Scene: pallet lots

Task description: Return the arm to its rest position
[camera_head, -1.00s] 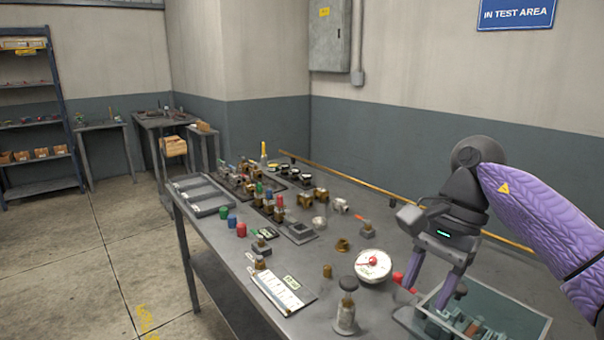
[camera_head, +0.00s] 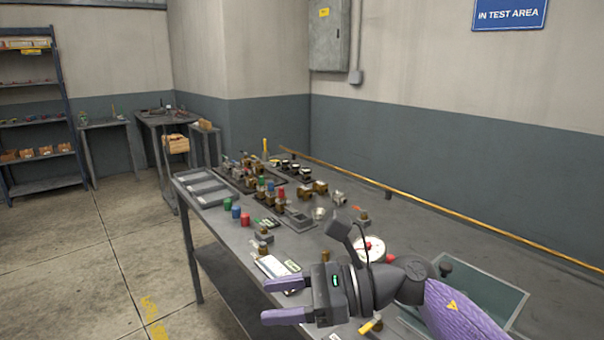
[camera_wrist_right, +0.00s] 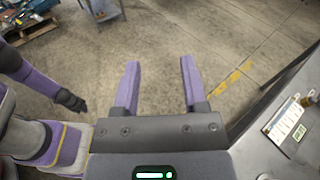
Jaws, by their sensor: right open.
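My right gripper (camera_head: 266,301) is open and empty. My purple right arm comes in from the lower right, over the bench's near right part. In the right wrist view a purple arm with a dark end (camera_wrist_right: 70,99), which looks like my left one, hangs at the left; its jaws are too small to read.
A clear-sided bin (camera_head: 510,312) is partly hidden behind my right forearm. A white round gauge (camera_head: 376,251) sits behind my wrist, partly covered. Red (camera_head: 245,220), blue and green caps and several brass fittings stand farther left. The bench's back right is largely clear.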

